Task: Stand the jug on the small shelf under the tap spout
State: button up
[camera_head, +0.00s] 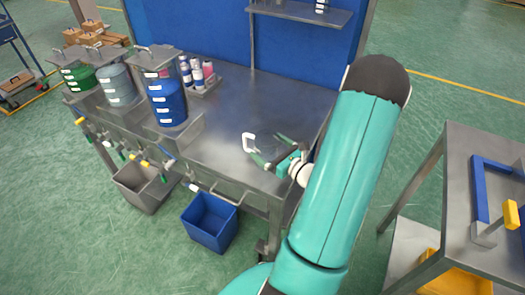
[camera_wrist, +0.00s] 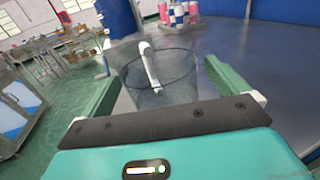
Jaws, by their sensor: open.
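The clear jug (camera_wrist: 180,80) shows in the wrist view as a see-through cup with a white handle turned towards my gripper. In the head view its white handle (camera_head: 248,143) shows near the front right of the steel table; the clear body is hard to make out. My gripper (camera_head: 266,145) is open, its green fingers on either side of the handle and apart from it. The blue drum (camera_head: 168,103) has a blue tap (camera_head: 168,160) near the table's front edge. I cannot clearly make out the small shelf below the spout.
The steel table (camera_head: 235,110) is clear in its middle. Green (camera_head: 78,78) and grey (camera_head: 117,85) drums stand left of the blue one. Spray cans (camera_head: 197,75) sit behind. Grey (camera_head: 145,187) and blue (camera_head: 208,222) bins stand below the front edge. A steel cart (camera_head: 460,190) is at right.

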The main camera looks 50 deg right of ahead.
jog(key=shift+w, duration=1.2)
jog(key=c, duration=1.2)
jog(key=shift+o, duration=0.2)
jog(key=shift+r, duration=0.1)
